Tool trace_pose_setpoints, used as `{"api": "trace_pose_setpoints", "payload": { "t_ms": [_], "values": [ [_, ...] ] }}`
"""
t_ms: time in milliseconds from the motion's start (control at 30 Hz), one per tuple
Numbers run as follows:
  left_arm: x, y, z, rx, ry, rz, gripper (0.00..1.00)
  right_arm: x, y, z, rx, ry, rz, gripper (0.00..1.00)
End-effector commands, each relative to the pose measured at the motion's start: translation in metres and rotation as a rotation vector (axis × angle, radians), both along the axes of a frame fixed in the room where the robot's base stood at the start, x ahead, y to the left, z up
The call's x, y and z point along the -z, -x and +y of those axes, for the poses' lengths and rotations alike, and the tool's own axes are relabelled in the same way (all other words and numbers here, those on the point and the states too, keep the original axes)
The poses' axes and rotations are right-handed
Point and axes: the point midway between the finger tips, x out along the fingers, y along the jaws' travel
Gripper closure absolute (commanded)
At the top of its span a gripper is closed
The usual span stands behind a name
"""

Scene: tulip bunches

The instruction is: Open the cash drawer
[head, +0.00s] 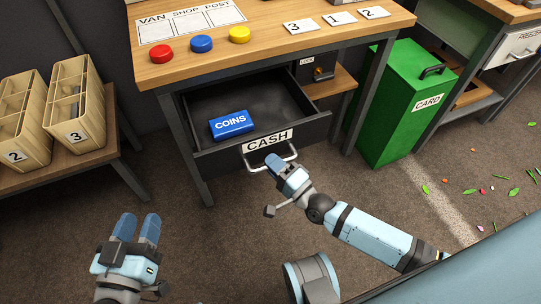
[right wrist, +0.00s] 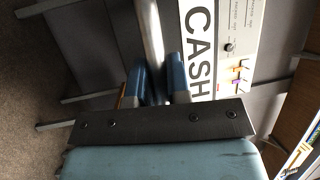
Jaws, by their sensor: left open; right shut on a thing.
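The cash drawer (head: 206,158) stands pulled out from under the wooden table, its dark inside showing. A blue box marked COINS (head: 231,125) lies inside it. The drawer's white CASH label (head: 267,140) also shows in the right wrist view (right wrist: 201,50). My right gripper (head: 274,164) is shut on the silver drawer handle (head: 289,152); the handle's bar (right wrist: 150,45) passes between the fingers in the right wrist view. My left gripper (head: 138,229) is open and empty, low at the left, apart from the drawer.
The table top (head: 280,42) carries red (head: 161,53), blue (head: 201,44) and yellow (head: 239,35) discs and numbered cards. A lock box (head: 316,70) sits right of the drawer. A green CARD bin (head: 402,100) stands at right, numbered wooden boxes (head: 78,105) at left.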

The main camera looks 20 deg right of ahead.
Motion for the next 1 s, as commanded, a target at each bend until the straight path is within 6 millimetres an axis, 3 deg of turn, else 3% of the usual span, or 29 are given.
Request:
{"api": "trace_pose_setpoints", "payload": {
  "t_ms": [333,367,467,767,1000],
  "values": [
    [0.000,0.000,0.000,-0.002,-0.001,0.002,0.57,0.000,0.001,0.000,0.000,0.000,-0.001,1.00],
    [0.000,0.000,0.000,-0.002,-0.001,0.002,0.57,0.000,0.001,0.000,0.000,0.000,-0.001,0.81],
    [0.000,0.000,0.000,-0.002,-0.002,0.002,0.57,0.000,0.001,0.000,0.000,0.000,-0.001,0.59],
    [0.000,0.000,0.000,0.000,-0.002,0.002,0.57,0.000,0.003,-0.001,0.000,0.000,0.000,0.59],
    [0.002,0.000,0.004,-0.006,-0.028,0.030,0.57,0.006,0.033,-0.014,-0.002,0.002,0.004,0.59]
  ]
}}
